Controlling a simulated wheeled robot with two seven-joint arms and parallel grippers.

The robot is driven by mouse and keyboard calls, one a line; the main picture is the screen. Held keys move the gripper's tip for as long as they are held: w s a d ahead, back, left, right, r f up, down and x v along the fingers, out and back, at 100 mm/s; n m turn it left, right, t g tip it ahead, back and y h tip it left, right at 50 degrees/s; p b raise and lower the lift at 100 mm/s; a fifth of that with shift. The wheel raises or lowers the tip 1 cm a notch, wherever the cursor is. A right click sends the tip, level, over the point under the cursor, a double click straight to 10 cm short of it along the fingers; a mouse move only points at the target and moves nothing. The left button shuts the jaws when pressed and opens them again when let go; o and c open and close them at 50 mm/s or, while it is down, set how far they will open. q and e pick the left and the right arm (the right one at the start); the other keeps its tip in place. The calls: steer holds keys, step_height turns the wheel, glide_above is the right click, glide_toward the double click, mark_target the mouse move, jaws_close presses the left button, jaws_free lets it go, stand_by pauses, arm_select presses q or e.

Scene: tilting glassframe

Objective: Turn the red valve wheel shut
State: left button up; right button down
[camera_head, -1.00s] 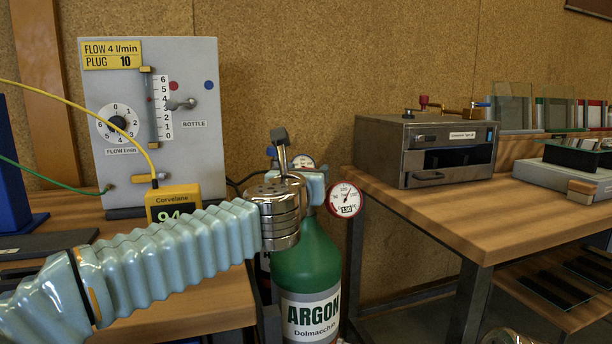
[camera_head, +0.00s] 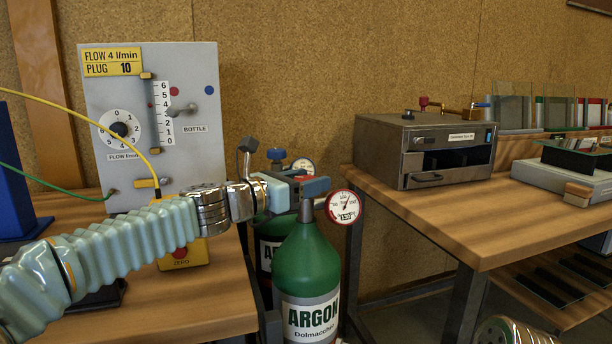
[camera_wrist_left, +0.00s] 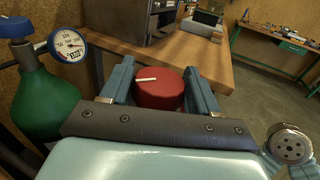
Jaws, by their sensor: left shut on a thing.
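The red valve wheel (camera_wrist_left: 158,92), a round cap with a white mark on top, sits between the two blue fingers of my left gripper (camera_wrist_left: 159,76) in the left wrist view. In the head view my left gripper (camera_head: 308,185) is at the top of the front green argon bottle (camera_head: 308,258) and hides most of the wheel. The gripper is shut on the wheel from the left side. A red-rimmed gauge (camera_head: 344,207) stands just right of the bottle's neck. My right gripper is not in view.
A second green bottle with a blue valve wheel (camera_head: 276,154) stands close behind. A grey flow panel (camera_head: 190,75) and a yellow meter (camera_head: 196,254) are on the left bench. A metal oven (camera_head: 420,150) stands on the right bench (camera_head: 450,225), whose edge is near the bottle.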

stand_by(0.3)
arm_select(q)
steer(key=o, duration=0.9)
steer(key=shift+o, duration=0.2)
steer(key=b+v, duration=0.2)
steer(key=v, duration=1)
steer(key=shift+w, duration=0.1)
